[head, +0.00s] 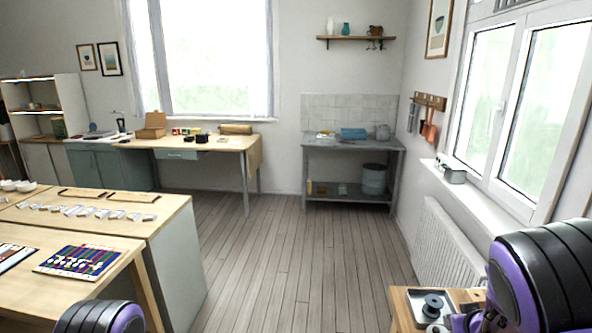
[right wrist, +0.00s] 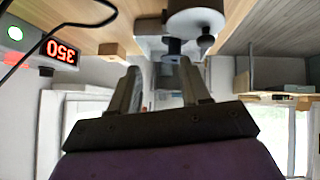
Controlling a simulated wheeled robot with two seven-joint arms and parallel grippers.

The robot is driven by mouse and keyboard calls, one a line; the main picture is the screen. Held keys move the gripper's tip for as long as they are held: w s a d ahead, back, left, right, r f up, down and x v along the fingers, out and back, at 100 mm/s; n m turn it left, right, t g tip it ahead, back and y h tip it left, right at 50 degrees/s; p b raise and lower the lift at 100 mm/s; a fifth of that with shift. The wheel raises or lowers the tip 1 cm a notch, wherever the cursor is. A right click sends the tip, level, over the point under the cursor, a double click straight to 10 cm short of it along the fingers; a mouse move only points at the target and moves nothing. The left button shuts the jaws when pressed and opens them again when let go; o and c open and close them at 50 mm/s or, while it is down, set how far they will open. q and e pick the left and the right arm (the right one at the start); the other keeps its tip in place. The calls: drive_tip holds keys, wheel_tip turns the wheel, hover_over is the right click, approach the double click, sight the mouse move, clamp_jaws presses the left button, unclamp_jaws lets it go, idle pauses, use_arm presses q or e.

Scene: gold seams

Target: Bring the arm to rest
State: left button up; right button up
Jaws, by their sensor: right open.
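My right arm (head: 545,270), purple and black, fills the lower right of the head view, bent over a small wooden stand. My right gripper (right wrist: 163,78) shows in the right wrist view with its two grey fingers apart and nothing between them. In the head view its fingers are mostly hidden behind the arm. A rounded purple and black part of my left arm (head: 100,318) shows at the bottom left edge. My left gripper is out of view.
The wooden stand (head: 400,311) carries a grey tray with a black round piece (head: 432,305). A display reading 350 (right wrist: 60,50) appears upside down in the wrist view, with a dark cable nearby. Worktables stand at left; the floor (head: 290,265) in the middle is clear.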

drive_tip(key=s+d+r+m+y+p, duration=0.2)
drive_tip(key=s+d+r+y, duration=0.2)
drive_tip(key=s, duration=0.3)
drive_tip(key=shift+s+d+r+m+t+y, duration=0.35)
drive_tip(key=shift+d+r, duration=0.2)
drive_tip(key=shift+r, duration=0.3)
drive_tip(key=shift+s+a, duration=0.1)
drive_tip(key=shift+a, duration=0.05)
